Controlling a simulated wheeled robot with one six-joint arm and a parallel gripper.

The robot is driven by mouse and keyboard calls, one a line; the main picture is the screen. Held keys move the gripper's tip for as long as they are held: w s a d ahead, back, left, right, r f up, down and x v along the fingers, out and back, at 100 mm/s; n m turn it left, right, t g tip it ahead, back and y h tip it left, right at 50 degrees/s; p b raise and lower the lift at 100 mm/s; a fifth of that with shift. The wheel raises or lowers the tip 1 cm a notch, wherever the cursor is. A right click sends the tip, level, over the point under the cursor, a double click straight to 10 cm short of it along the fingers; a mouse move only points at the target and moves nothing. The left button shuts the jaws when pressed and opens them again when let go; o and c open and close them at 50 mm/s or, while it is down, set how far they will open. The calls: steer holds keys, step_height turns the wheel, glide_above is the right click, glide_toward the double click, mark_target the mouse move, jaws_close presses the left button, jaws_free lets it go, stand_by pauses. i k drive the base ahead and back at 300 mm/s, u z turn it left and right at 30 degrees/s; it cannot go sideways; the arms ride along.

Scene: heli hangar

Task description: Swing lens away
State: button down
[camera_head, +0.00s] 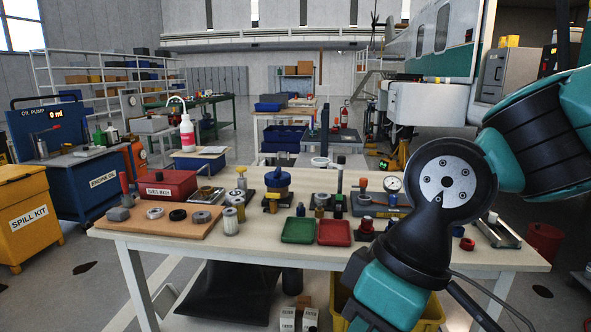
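I cannot clearly make out a lens among the small items on the workbench (270,254). A thin dark upright post (340,173) stands near the middle of the bench, but I cannot tell whether it carries a lens. A device with a round white gauge (393,183) stands to the right of it. My teal and black arm crosses the right side of the view and covers part of the bench's right end. My gripper is not in view, so what it holds cannot be seen.
A green tray (298,230) and a red tray (334,232) lie near the bench's front edge. A red box (167,186) and a brown board (160,222) with rings are at left. A yellow spill kit bin (30,213) stands on the floor. Several small parts crowd the bench middle.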

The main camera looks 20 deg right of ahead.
mark_target(341, 160)
steer(key=u, duration=0.6)
steer(key=i, duration=0.55)
steer(key=u, duration=0.7)
steer(key=i, duration=0.75)
steer(key=z, duration=0.6)
steer(key=i, duration=0.5)
steer(key=z, duration=0.55)
